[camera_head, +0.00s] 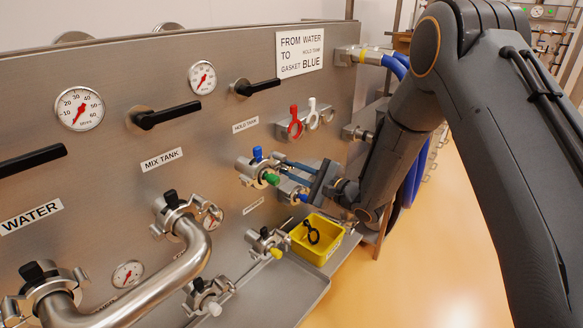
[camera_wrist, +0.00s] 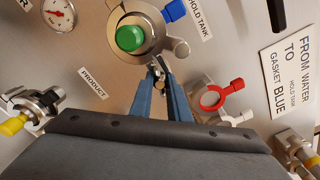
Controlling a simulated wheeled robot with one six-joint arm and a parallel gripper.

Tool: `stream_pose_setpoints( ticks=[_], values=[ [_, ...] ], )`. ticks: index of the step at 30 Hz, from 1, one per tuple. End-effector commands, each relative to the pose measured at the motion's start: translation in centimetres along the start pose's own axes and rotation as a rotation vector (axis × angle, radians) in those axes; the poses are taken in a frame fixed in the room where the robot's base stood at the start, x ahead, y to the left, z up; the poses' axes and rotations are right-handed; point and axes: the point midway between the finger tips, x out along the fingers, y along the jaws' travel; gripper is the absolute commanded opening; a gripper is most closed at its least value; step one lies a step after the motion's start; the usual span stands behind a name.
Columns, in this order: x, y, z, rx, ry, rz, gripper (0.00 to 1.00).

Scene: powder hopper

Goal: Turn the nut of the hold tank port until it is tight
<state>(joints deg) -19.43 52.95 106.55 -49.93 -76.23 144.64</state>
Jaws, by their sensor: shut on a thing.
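The hold tank port (camera_head: 247,169) is on the steel panel below its HOLD TANK label, closed by a metal clamp with a green cap (camera_head: 270,179). A blue gasket tab (camera_head: 257,153) sticks out of the clamp. In the wrist view the green cap (camera_wrist: 130,38) and blue tab (camera_wrist: 175,10) show at the top. My gripper (camera_wrist: 159,74) reaches in from the right with its blue fingers shut on the small metal nut (camera_wrist: 157,70) at the clamp's edge. The fingers partly hide the nut. In the head view my gripper (camera_head: 283,168) points at the port.
Red (camera_head: 295,123) and white (camera_head: 312,111) gaskets hang on holders above my gripper. A yellow bin (camera_head: 318,237) holding a black ring stands below. A yellow-capped port (camera_head: 276,253) is lower down. A bent steel pipe (camera_head: 160,275) curves out at the left.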

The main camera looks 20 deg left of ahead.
Motion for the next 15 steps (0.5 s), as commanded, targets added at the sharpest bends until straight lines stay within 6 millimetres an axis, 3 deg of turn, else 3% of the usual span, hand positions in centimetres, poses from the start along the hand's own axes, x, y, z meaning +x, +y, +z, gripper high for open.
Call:
stream_pose_setpoints(
  ticks=[2,3,5,15],
  values=[
    [0.62,-0.35,0.56,-0.010,-0.013,-0.004,0.00],
    [0.62,-0.36,0.57,-0.011,-0.014,-0.004,0.19],
    [0.63,-0.36,0.57,-0.012,-0.013,-0.004,0.27],
    [0.47,-0.20,0.58,-0.013,-0.013,0.000,0.27]
  ],
)
